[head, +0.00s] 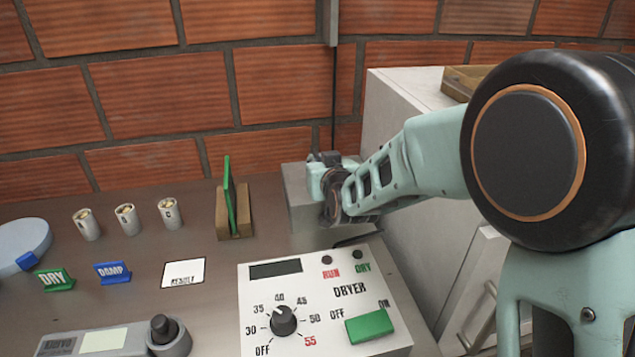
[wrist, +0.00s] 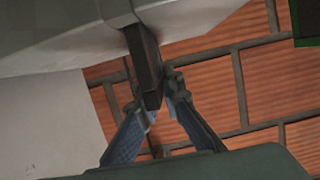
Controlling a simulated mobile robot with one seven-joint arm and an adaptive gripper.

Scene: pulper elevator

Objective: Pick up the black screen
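My gripper (head: 328,190) is at the top of a grey box (head: 300,205) against the brick wall, in the head view. In the wrist view its fingertips (wrist: 155,103) are close on both sides of a dark bar (wrist: 146,62) that juts out from a pale grey body; the bar's other end is hidden. I cannot tell whether this bar belongs to a black screen. A thin upright panel with a green edge (head: 229,195) stands nearly edge-on in a wooden stand (head: 243,215), left of the gripper. The dryer has a small black display (head: 275,269).
The white dryer panel (head: 325,300) with knob and green switch lies in front of the grey box. White cups (head: 126,219), DRY and DAMP signs (head: 113,272) and a RESULT card (head: 184,273) are at left. A white cabinet (head: 405,105) rises behind my arm.

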